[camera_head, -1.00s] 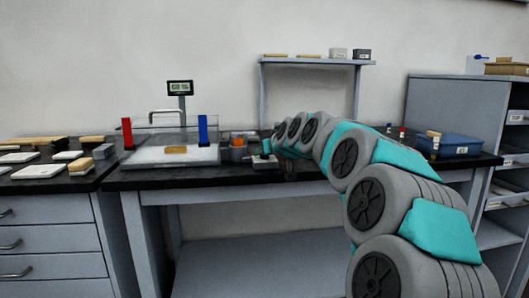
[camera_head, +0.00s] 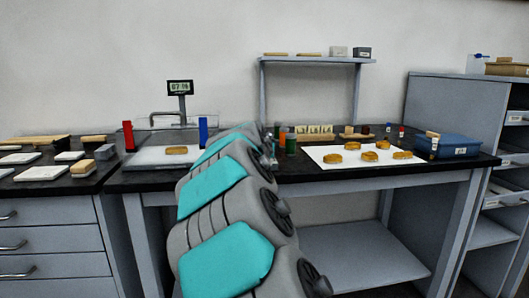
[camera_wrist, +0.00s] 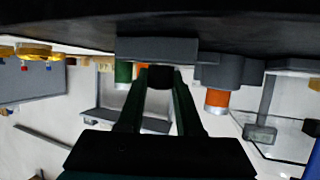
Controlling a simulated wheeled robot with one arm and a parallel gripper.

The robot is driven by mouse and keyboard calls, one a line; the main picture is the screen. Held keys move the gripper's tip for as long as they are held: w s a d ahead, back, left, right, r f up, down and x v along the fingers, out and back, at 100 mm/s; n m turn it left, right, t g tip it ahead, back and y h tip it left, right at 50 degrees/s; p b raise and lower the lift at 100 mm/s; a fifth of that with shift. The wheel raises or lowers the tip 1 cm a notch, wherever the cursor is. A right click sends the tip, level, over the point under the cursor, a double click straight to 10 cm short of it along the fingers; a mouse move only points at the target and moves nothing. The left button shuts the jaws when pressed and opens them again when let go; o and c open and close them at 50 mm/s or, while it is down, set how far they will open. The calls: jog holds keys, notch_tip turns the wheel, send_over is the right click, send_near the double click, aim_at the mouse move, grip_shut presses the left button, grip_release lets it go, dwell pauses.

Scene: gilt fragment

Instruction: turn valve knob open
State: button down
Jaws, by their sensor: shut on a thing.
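In the wrist view, which looks upside down, the two dark fingers of my gripper (camera_wrist: 160,92) close on a small black knob (camera_wrist: 160,75). I cannot read how far the knob is turned. In the head view my arm runs up from the bottom centre to the bench. It hides the grey block and the knob there, and my fingertips are not clear.
An orange cylinder (camera_wrist: 217,99) stands close beside the grey block. A white sheet (camera_head: 335,158) with several gold pieces lies to the right. On the left, a gold fragment (camera_head: 177,150) lies between red (camera_head: 128,134) and blue (camera_head: 203,130) posts, below a display (camera_head: 180,87).

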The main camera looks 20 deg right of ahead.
jog(key=shift+m+g+h, duration=1.4)
jog(key=shift+m+h, duration=0.3)
jog(key=shift+m, duration=0.1)
jog(key=shift+r+m+g, duration=0.1)
jog(key=shift+m+g, duration=0.2)
jog(key=shift+g, duration=0.1)
jog(key=shift+m+g+h, duration=0.6)
jog(key=shift+m, duration=0.1)
jog(key=c, duration=0.6)
grip_release()
jog(key=shift+a, duration=0.1)
jog(key=b+v, duration=0.1)
jog(key=v, duration=0.6)
jog(key=shift+s+a+r, duration=0.15)
jog(key=shift+a, duration=0.05)
